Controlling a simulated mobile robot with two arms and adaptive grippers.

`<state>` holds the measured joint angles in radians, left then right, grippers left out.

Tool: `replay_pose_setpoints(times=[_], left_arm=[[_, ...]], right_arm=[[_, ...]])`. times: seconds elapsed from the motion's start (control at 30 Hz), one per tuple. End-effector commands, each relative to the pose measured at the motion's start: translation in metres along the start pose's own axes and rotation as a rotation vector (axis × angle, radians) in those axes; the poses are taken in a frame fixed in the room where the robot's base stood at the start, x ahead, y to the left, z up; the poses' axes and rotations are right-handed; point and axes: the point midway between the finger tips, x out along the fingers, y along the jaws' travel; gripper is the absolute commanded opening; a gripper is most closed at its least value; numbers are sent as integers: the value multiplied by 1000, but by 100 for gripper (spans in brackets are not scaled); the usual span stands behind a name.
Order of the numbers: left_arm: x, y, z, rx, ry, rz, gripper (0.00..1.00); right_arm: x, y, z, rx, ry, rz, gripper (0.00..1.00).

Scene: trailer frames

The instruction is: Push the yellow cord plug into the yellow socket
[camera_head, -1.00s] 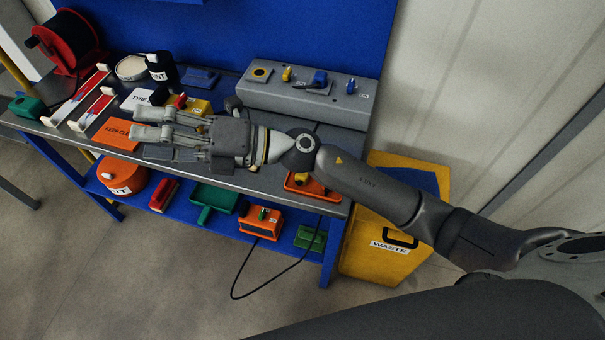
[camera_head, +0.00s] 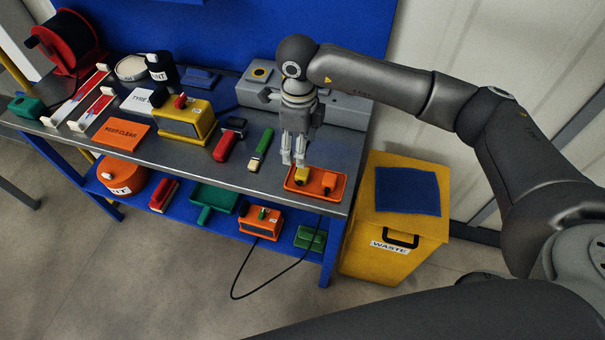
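The orange tray (camera_head: 292,186) sits at the front right of the bench. A yellow plug (camera_head: 302,174) lies in its middle, with an orange-yellow piece (camera_head: 329,181) to the right. My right gripper (camera_head: 293,162) points straight down over the tray, its fingertips just above and slightly left of the plug. The fingers are a little apart and seem to hold nothing. The yellow socket (camera_head: 260,73), a yellow square with a dark centre, is on the left end of the grey box (camera_head: 345,112) behind. My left gripper is out of view.
Left of the tray lie a green-handled brush (camera_head: 262,148), a red-and-black tool (camera_head: 227,143) and a yellow case (camera_head: 187,121). A dark cord (camera_head: 236,280) hangs below the bench. A yellow waste bin (camera_head: 385,259) stands at right; a blue panel backs the bench.

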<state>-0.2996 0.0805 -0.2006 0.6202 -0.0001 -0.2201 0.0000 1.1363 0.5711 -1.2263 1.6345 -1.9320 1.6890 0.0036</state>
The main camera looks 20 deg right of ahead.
Motion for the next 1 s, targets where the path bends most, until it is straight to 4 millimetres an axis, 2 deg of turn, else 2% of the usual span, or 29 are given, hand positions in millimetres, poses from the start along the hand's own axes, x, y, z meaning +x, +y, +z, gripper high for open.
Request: replay_pose_setpoints(times=[0.17,0.53,0.87,1.0], left_arm=[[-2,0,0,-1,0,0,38],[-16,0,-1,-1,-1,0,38],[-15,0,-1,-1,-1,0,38],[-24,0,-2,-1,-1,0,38]], right_arm=[[3,1,0,-1,0,3,61],[52,2,0,-2,-2,5,61],[57,1,0,-2,-3,4,61],[62,1,-2,0,-1,5,61]])
